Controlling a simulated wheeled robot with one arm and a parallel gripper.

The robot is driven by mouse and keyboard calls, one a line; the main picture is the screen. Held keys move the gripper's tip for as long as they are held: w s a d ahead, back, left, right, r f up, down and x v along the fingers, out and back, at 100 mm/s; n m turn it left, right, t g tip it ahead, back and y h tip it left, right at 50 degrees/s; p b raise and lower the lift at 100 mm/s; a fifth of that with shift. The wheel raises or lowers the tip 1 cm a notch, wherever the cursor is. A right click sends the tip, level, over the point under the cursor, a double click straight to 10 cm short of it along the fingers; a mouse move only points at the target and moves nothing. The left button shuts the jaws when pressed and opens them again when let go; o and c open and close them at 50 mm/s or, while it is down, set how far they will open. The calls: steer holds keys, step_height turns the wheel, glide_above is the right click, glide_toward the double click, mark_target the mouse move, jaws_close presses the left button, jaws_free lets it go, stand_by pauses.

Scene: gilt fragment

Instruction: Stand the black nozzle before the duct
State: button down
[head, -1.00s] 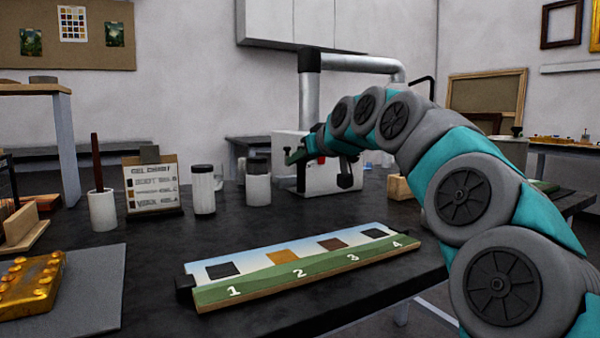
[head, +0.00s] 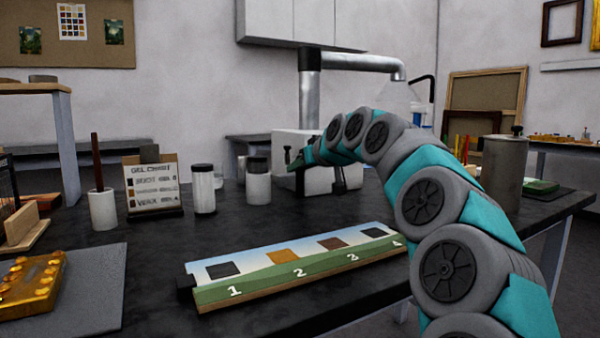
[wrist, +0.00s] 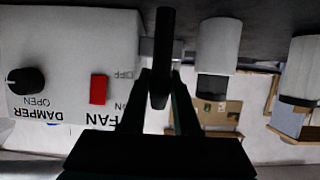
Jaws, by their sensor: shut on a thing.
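The black nozzle (wrist: 162,50) is a dark, slim, rod-like piece in the middle of the wrist view, which is upside down. My gripper (wrist: 160,95) is shut on it, and the nozzle runs from between the fingers toward the table. I cannot tell whether its end touches the table. The silver duct (head: 310,95) rises behind a white box (head: 286,146) and bends right along the wall. In the wrist view the box (wrist: 70,50) shows FAN and DAMPER labels, a red switch and a black knob. My arm hides part of the box in the head view.
Two white jars with dark lids (head: 258,182) (head: 203,188) stand left of the box. A numbered sample board (head: 290,275) lies at the table's front. A grey cylinder (head: 503,175) stands at the right. The dark table (head: 235,230) is clear between jars and board.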

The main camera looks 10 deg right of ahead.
steer(key=shift+f, duration=0.6)
steer(key=shift+f, duration=0.15)
steer(key=c, duration=0.6)
jaws_free()
steer(key=shift+c, duration=0.2)
steer(key=shift+r, duration=0.2)
steer(key=v, duration=1.2)
steer(key=shift+b, duration=0.3)
